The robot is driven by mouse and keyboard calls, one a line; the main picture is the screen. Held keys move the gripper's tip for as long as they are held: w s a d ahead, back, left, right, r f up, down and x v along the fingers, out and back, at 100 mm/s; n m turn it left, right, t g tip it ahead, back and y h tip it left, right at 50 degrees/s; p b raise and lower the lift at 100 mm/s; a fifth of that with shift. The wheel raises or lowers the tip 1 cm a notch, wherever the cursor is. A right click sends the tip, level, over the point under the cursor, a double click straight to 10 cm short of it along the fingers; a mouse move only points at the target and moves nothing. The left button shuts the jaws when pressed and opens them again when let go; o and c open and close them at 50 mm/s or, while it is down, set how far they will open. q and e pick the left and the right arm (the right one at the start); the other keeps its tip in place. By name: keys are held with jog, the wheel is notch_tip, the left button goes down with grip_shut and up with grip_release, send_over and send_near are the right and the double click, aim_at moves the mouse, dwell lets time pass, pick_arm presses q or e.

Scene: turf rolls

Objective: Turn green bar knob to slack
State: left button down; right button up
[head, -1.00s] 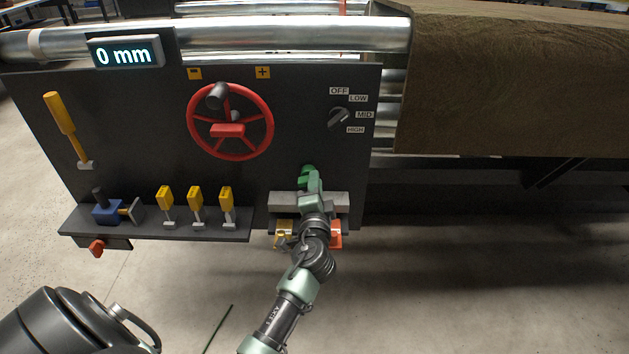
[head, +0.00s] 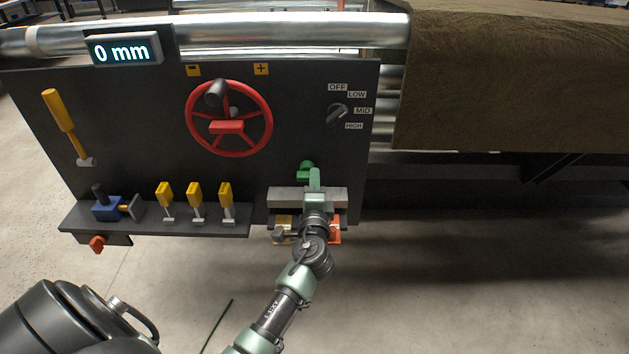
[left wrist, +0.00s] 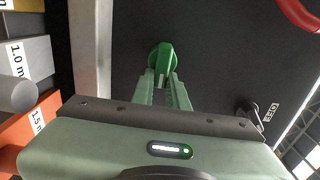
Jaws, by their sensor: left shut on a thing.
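The green bar knob (head: 305,168) sits on the dark panel, right of and below the red handwheel. My left gripper (head: 314,175) reaches it from below and covers part of it. In the left wrist view the knob (left wrist: 165,56) has a round base with a raised bar. The bar stands between the two fingertips (left wrist: 163,80), and the gripper is shut on it. No label for slack can be read around the knob. My right gripper is not in view.
A grey ledge (head: 283,198) lies under the gripper, with yellow and orange blocks (head: 336,236) below. The red handwheel (head: 246,148) and black selector knob (head: 337,113) are above. Yellow-handled levers (head: 195,195) stand left. The display (head: 124,50) reads 0 mm.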

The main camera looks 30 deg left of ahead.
pick_arm(q)
jog(key=shift+f, duration=0.1)
jog(key=c, duration=1.4)
grip_release()
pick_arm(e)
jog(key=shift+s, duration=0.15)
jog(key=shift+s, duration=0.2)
pick_arm(q)
jog(key=v, duration=0.8)
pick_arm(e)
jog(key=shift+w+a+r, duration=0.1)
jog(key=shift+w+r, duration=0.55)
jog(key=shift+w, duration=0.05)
pick_arm(q)
jog(key=shift+w+a, duration=0.1)
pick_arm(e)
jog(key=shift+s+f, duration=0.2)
